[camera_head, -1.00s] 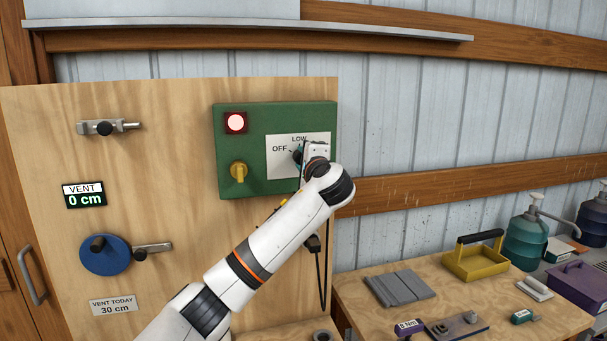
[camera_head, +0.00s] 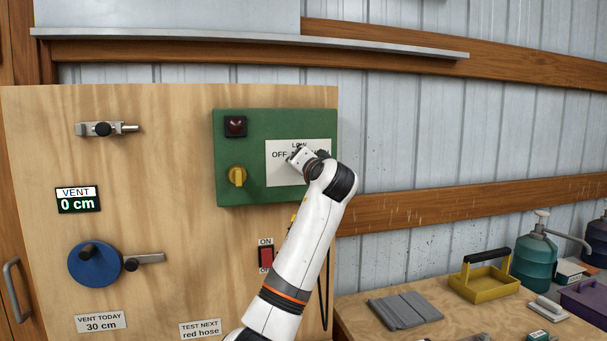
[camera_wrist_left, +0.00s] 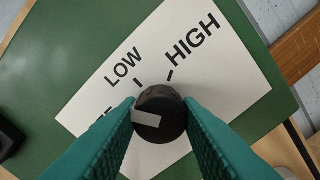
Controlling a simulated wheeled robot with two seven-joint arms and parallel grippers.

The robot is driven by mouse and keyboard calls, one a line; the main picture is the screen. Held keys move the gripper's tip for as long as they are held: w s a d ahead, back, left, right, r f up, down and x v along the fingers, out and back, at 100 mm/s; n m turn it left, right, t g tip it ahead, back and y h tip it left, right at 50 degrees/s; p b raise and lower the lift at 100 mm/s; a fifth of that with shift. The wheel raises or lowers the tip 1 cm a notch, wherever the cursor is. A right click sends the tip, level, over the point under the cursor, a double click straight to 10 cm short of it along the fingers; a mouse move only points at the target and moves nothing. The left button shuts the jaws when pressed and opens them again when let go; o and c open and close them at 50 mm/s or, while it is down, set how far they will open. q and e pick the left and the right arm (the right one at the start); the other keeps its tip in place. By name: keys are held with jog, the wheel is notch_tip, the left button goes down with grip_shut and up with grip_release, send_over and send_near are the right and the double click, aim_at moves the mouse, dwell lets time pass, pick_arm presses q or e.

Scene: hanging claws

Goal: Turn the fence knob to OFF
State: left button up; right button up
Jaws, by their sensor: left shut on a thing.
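The fence knob is a black round knob (camera_wrist_left: 158,115) on a white dial plate (camera_wrist_left: 215,85) marked LOW and HIGH, with a third label mostly hidden behind a finger. In the head view that label on the plate (camera_head: 283,173) reads OFF. My left gripper (camera_wrist_left: 160,108) is shut on the knob, one green finger on each side. The knob's pale pointer mark faces left in the wrist view, toward the partly hidden label. In the head view my left gripper (camera_head: 299,157) covers the knob. The lamp (camera_head: 235,126) on the green box is dark. My right gripper is not in view.
The green box (camera_head: 225,155) also carries a yellow knob (camera_head: 237,176). A red switch (camera_head: 266,257) sits below it on the wooden panel. A blue wheel (camera_head: 95,263) and a latch (camera_head: 104,129) are at left. A workbench (camera_head: 362,328) stands at lower right.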

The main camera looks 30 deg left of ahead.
pick_arm(q)
jog(key=shift+f+n+b, duration=0.2)
jog(key=shift+n+b, duration=0.65)
jog(key=shift+n, duration=1.85)
jog(key=o, duration=1)
jog(key=shift+r, duration=0.15)
jog(key=shift+c, duration=0.2)
jog(key=shift+d, duration=0.1)
